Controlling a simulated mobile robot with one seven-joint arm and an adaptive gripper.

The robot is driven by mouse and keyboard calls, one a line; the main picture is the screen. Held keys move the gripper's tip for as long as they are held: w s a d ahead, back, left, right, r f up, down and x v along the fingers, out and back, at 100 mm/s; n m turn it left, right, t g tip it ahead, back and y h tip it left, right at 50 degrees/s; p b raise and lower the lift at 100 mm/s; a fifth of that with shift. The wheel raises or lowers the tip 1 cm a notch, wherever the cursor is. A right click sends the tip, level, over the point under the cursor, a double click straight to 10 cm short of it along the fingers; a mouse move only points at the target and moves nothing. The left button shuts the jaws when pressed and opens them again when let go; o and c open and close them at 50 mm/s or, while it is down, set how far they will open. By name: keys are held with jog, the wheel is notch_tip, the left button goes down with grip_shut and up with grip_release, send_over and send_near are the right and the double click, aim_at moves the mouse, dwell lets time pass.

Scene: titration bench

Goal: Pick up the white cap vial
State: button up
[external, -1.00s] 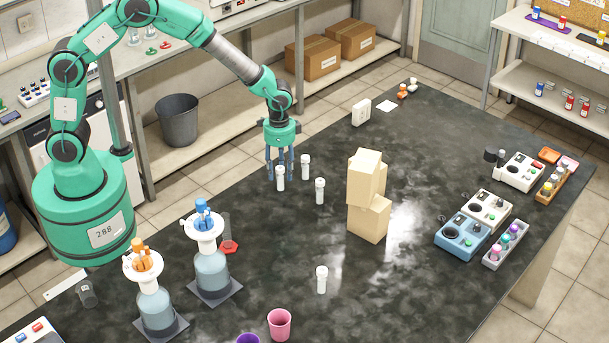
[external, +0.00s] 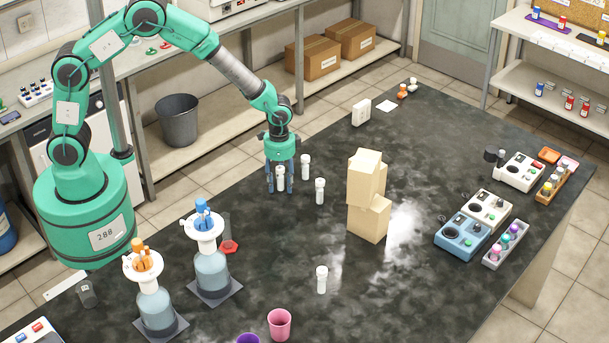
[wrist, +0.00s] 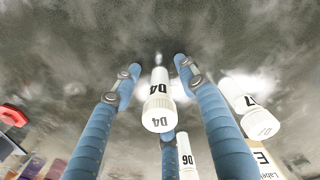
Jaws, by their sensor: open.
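Several white cap vials stand upright on the dark bench. One vial (external: 280,178), marked D4, stands between the open fingers of my gripper (external: 281,186), near the bench's far left edge. In the wrist view this D4 vial (wrist: 158,100) lies between the blue fingers of my gripper (wrist: 157,75), with dark gaps on both sides. A second vial (external: 306,166) stands just behind and right of the fingers. A third vial (external: 320,191) stands to the right. Another vial (external: 321,279) stands alone nearer the front. The wrist view also shows a vial marked 06 (wrist: 187,155) and another vial (wrist: 250,108) beside the right finger.
Stacked beige blocks (external: 368,205) stand right of the vials. Two burette-like flasks (external: 211,275) stand at front left, with a pink cup (external: 280,324) nearby. Instruments (external: 465,238) and vial racks line the right side. The bench between the blocks and flasks is mostly clear.

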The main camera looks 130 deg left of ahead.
aim_at(282, 168)
dwell(0.4)
jog(key=c, duration=1.1)
jog(key=shift+o, duration=0.2)
jog(key=shift+r, duration=0.1)
jog(key=shift+r, duration=0.35)
notch_tip(282, 168, up, 3)
jog(key=shift+r+p, duration=0.1)
jog(key=shift+p, duration=0.45)
jog(key=s+d, duration=0.3)
jog(key=d, duration=0.1)
jog(key=s+d+p, duration=0.1)
jog(key=s+d, duration=0.3)
jog(key=s+d+r, duration=0.1)
jog(key=s+d, duration=0.2)
jog(key=d, duration=0.1)
jog(key=shift+s+d+p, duration=0.1)
jog(key=shift+s+p, duration=0.05)
jog(key=shift+p, duration=0.25)
